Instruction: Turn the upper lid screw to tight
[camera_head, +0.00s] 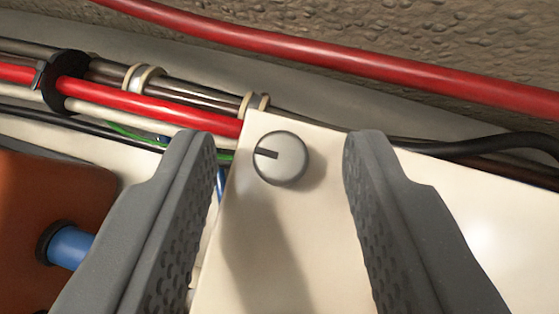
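The upper lid screw (288,163) is a round grey-white knob with a dark slot mark on its left side. It sits near the upper left corner of a cream lid (300,255). My gripper (282,150) is open, with one dark grey finger to the left of the screw and one to the right. A gap shows between the screw and each finger in this view. Nothing is held. A shadow falls on the lid below the screw.
A thick red cable (350,60) crosses above, in front of a rough wall. Bundled red, black and white cables (150,105) with clips run behind the lid. A black cable (470,146) lies at right. An orange-brown box (45,195) with a blue fitting (72,247) stands at left.

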